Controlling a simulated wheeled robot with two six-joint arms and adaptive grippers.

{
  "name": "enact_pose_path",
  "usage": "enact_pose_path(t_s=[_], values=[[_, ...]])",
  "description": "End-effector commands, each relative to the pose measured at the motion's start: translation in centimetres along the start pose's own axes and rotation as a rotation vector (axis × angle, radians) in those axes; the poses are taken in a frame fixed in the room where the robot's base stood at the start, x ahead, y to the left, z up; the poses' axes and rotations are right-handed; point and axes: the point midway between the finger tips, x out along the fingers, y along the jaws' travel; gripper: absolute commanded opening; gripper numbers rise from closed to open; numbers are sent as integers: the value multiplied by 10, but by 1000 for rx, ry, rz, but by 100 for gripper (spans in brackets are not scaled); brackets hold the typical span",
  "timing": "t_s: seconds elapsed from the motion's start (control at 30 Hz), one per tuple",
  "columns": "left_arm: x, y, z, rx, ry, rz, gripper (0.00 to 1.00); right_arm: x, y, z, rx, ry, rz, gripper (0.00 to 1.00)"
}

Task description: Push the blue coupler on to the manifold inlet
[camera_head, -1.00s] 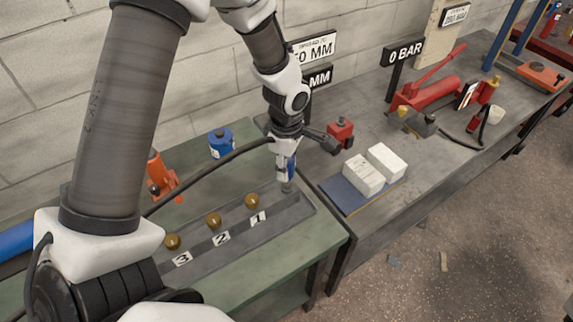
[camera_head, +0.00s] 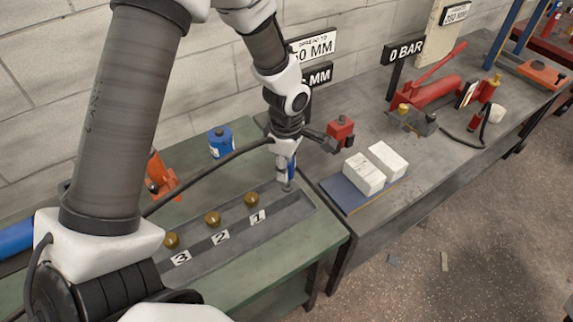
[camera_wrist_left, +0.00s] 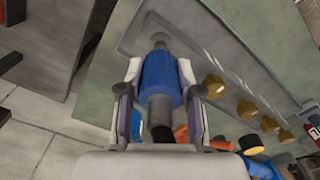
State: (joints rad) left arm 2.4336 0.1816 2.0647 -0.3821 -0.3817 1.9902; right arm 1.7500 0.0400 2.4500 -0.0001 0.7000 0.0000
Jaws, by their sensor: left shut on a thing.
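My left gripper (camera_head: 288,170) is shut on the blue coupler (camera_head: 292,166), low over the far right end of the manifold (camera_head: 300,209). In the left wrist view the blue coupler (camera_wrist_left: 161,80) sits between the two fingers, with its grey nose (camera_wrist_left: 158,42) pointing away from the palm and a dark hose at its rear. The manifold is a long grey tray with brass knobs (camera_head: 252,200) beside labels 1, 2 and 3. The nose is at or just above the manifold's end; I cannot tell whether it touches the inlet, which is hidden. My right gripper is not in view.
A dark hose (camera_head: 215,164) runs left from the gripper. A blue canister (camera_head: 221,143) and an orange tool (camera_head: 161,176) stand behind the manifold. A red block (camera_head: 341,131) is close right of the gripper. White blocks (camera_head: 364,174) lie on a blue board farther right.

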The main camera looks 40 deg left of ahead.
Motion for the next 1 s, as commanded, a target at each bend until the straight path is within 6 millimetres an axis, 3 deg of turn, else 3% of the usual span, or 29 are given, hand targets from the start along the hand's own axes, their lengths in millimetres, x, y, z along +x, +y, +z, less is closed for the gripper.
enact_pose_path(t_s=[1.0], values=[[27,0,0,0,0,0,0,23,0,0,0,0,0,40]])
